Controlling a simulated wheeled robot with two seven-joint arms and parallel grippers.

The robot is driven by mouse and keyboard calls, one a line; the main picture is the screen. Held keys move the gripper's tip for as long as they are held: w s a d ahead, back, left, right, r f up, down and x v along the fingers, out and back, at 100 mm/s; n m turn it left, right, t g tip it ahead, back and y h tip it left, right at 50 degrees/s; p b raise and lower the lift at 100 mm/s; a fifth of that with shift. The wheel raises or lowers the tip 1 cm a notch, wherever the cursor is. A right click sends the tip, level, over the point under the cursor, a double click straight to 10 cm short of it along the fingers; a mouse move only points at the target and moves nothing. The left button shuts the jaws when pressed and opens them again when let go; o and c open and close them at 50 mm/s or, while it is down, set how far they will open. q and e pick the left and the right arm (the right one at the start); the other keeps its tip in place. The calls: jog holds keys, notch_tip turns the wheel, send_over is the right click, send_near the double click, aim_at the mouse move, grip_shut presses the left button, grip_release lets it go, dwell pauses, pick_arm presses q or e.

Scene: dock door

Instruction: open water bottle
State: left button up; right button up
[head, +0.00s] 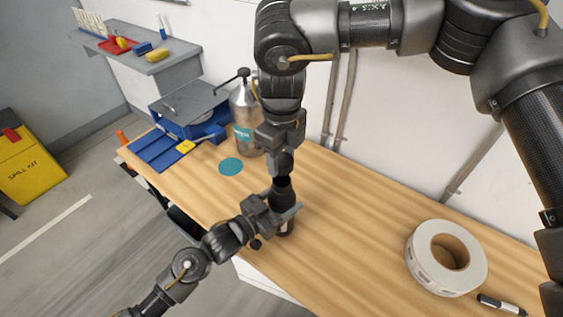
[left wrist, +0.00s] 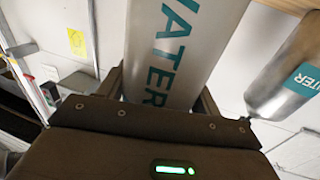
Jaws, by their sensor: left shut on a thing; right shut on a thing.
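The water bottle stands on the wooden workbench, mostly hidden by my grippers in the head view. A dark part (head: 284,194) of it shows between them, and a little shows below my left gripper. In the left wrist view the bottle (left wrist: 180,50) is pale with teal WATER lettering, between the jaws. My left gripper (head: 284,211) is shut around the bottle's body from the left. My right gripper (head: 282,168) points down from above and is shut at the bottle's top, apparently on the cap; the cap itself is hidden.
A silver pump bottle (head: 243,112) with a teal label stands behind, beside a blue-and-grey device (head: 195,110). A teal disc (head: 230,166) lies before it. A white tape roll (head: 423,262) and a marker (head: 502,304) lie at the right. The bench (head: 360,215) between is clear.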

pick_arm(q)
jog(key=o, duration=2)
jog(key=shift+c, duration=0.2)
pick_arm(e)
jog(key=shift+f, duration=0.1)
notch_tip(320, 180, down, 2)
jog(key=shift+b, duration=1)
pick_arm(q)
jog(key=v, duration=1.2)
